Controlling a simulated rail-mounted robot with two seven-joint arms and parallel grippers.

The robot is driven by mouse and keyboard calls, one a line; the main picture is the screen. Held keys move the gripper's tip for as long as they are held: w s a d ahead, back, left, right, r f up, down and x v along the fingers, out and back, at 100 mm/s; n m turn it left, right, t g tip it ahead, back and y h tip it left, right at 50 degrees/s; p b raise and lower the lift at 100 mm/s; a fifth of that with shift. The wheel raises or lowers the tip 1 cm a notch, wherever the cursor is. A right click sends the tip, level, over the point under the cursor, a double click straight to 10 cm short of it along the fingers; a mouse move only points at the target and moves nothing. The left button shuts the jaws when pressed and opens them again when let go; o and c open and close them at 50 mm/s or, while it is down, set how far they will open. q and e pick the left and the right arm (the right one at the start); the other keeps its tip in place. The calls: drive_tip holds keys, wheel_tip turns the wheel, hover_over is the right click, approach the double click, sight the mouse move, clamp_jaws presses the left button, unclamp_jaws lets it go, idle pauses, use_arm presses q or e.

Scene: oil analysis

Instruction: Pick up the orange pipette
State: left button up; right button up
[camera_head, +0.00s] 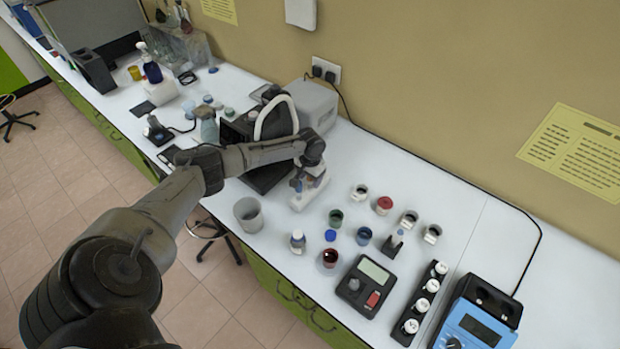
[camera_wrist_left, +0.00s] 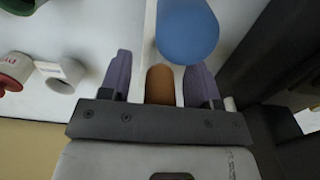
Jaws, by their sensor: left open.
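In the left wrist view, the orange pipette (camera_wrist_left: 161,84) shows only as a short rounded orange end between the fingers. The rest of it is hidden, and I cannot make it out in the head view. My left gripper (camera_wrist_left: 160,66) is open, with one finger on each side of the orange end and a gap on both sides. In the head view my left arm reaches over the bench, but its fingertips cannot be made out. My right gripper is not in view.
A blue rounded object (camera_wrist_left: 187,31) lies just beyond the fingers. White round containers (camera_wrist_left: 64,75) stand to the left and a dark body fills the right. In the head view, several small jars, a black meter (camera_head: 366,285) and a blue instrument (camera_head: 477,318) stand at right.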

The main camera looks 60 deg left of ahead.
use_arm(q)
drive_tip(key=shift+c, duration=0.2)
drive_tip(key=c, duration=0.6)
drive_tip(key=shift+r, duration=0.15)
